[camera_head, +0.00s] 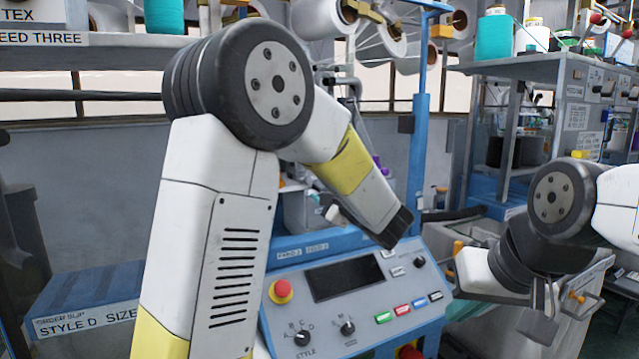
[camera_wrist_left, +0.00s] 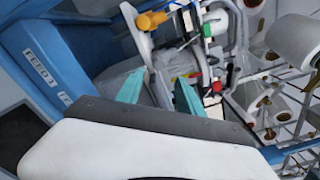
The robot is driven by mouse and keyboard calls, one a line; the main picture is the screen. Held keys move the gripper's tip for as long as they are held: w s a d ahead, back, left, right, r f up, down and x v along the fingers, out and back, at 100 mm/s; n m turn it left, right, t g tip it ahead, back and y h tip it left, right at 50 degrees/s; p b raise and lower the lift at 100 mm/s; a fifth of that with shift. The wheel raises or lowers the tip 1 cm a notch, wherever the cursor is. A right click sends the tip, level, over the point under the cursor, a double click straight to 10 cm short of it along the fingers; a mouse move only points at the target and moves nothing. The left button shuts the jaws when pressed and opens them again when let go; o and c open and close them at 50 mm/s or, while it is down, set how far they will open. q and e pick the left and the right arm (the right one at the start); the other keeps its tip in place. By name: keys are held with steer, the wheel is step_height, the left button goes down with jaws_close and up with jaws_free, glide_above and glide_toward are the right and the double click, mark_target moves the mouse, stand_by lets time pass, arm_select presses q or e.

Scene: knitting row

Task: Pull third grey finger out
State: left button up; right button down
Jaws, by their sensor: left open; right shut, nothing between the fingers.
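My left gripper (camera_wrist_left: 161,76) is open, with two teal fingers apart in the left wrist view. They point at the knitting machine's mechanism (camera_wrist_left: 185,62), near a yellow-orange knob (camera_wrist_left: 150,20). I cannot make out which part is the third grey finger, nor whether anything touches the fingers. In the head view my left forearm covers most of this area, and the left gripper is largely hidden behind it. My right gripper (camera_head: 541,312) is shut and empty at the lower right, pointing down, away from the mechanism.
The blue machine's control panel (camera_head: 350,290) has a red stop button (camera_head: 281,291) and lies just below my left wrist. Yarn cones (camera_wrist_left: 300,40) hang at the right of the wrist view. A grey bin (camera_head: 580,285) stands by my right gripper.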

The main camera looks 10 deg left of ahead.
mark_target(310, 182)
arm_select(q)
steer(key=x, duration=0.6)
steer(key=shift+w+a, duration=0.2)
steer(key=shift+a, duration=0.05)
jaws_close()
stand_by(1.2)
